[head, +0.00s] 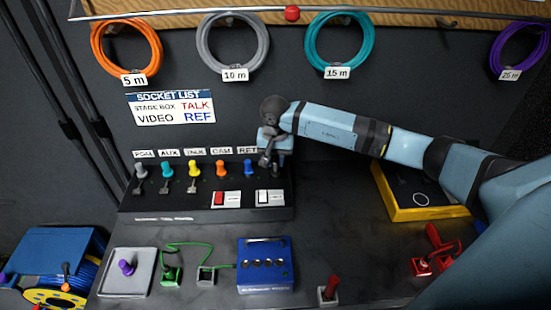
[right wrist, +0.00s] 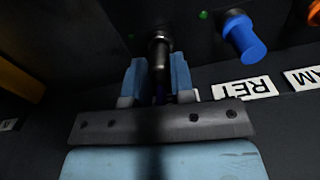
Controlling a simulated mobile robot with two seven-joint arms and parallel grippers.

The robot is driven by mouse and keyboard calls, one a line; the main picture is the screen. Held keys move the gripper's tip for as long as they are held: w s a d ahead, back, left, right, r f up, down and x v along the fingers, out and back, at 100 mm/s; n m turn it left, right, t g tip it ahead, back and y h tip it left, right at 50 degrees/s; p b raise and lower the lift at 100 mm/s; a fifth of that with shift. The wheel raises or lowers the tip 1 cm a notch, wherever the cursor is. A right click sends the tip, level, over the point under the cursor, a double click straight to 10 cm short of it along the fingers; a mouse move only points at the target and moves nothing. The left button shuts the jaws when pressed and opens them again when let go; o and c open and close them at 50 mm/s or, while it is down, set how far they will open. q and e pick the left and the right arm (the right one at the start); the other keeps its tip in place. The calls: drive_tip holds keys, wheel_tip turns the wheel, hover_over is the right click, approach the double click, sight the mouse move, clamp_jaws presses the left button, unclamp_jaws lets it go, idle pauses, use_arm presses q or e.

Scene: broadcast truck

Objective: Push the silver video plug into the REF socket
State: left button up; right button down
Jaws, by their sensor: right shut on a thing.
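The silver video plug (right wrist: 160,45) shows in the right wrist view as a dark metallic cylinder between my right gripper's pale blue fingers. My right gripper (right wrist: 157,82) is shut on it. In the head view this gripper (head: 268,150) is at the right end of the socket row on the black panel (head: 170,205), just right of the blue plug at RET. The plug points at the panel face. The REF socket and its label are not visible behind the gripper, and I cannot tell how far the plug is in. My left gripper is not in view.
The blue plug (right wrist: 243,37) stands close beside my gripper, above the RET label (right wrist: 250,88). Orange, yellow and cyan plugs fill sockets further left. Switches (head: 226,198) sit below. A blue box (head: 265,265) and a yellow-edged case (head: 410,195) stand on the desk.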

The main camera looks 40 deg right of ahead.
sight(276, 157)
drive_tip(key=shift+f, duration=0.3)
drive_tip(key=c, duration=0.9)
unclamp_jaws()
wheel_tip(276, 157, up, 14)
drive_tip(key=shift+b, duration=0.45)
drive_tip(key=shift+f, duration=0.1)
